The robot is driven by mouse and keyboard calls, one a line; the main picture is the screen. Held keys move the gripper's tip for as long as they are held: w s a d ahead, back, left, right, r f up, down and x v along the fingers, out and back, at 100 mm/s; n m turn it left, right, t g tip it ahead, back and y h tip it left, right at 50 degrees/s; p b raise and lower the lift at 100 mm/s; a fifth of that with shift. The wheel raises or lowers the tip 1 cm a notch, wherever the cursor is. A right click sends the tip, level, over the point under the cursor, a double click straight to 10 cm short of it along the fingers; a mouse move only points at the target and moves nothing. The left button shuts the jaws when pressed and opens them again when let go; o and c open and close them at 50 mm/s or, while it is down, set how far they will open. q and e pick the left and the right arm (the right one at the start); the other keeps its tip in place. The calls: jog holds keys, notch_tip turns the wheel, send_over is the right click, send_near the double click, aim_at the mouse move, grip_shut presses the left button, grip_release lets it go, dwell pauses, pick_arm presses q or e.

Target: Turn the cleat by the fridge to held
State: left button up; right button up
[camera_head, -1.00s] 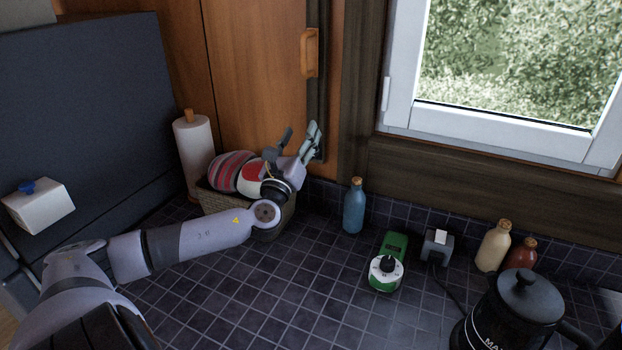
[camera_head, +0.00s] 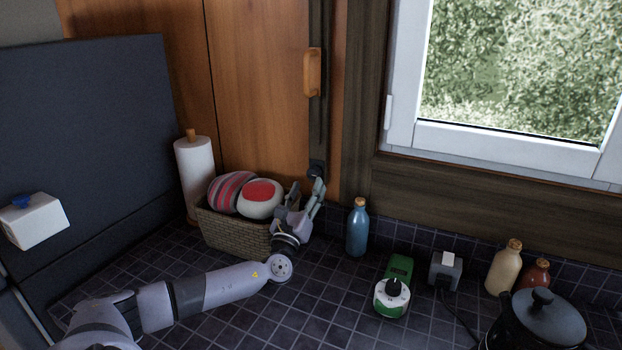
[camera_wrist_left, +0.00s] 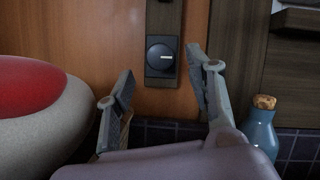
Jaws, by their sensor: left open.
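A round dark knob (camera_wrist_left: 160,57) on a dark plate, which I take for the cleat, is fixed to the wooden wall. Its short white mark lies level, right of centre. In the head view the knob (camera_head: 316,168) sits at the foot of a dark vertical strip, just above my left gripper (camera_head: 308,188). In the left wrist view my left gripper (camera_wrist_left: 161,66) is open and empty, its fingers either side of the knob in the picture. The knob looks beyond the fingertips; I cannot tell how far. My right gripper is out of view.
A wicker basket (camera_head: 228,234) with a striped and a red-topped rounded item stands left of the gripper. A blue bottle (camera_head: 358,228) stands to its right. A wooden handle (camera_head: 313,72) is above. The dark fridge (camera_head: 85,150) is at left.

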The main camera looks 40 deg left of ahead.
aim_at(312, 178)
pick_arm(q)
jog(key=shift+x, duration=1.95)
jog(key=shift+f, duration=0.1)
jog(key=c, duration=1.2)
jog(key=shift+o, duration=0.2)
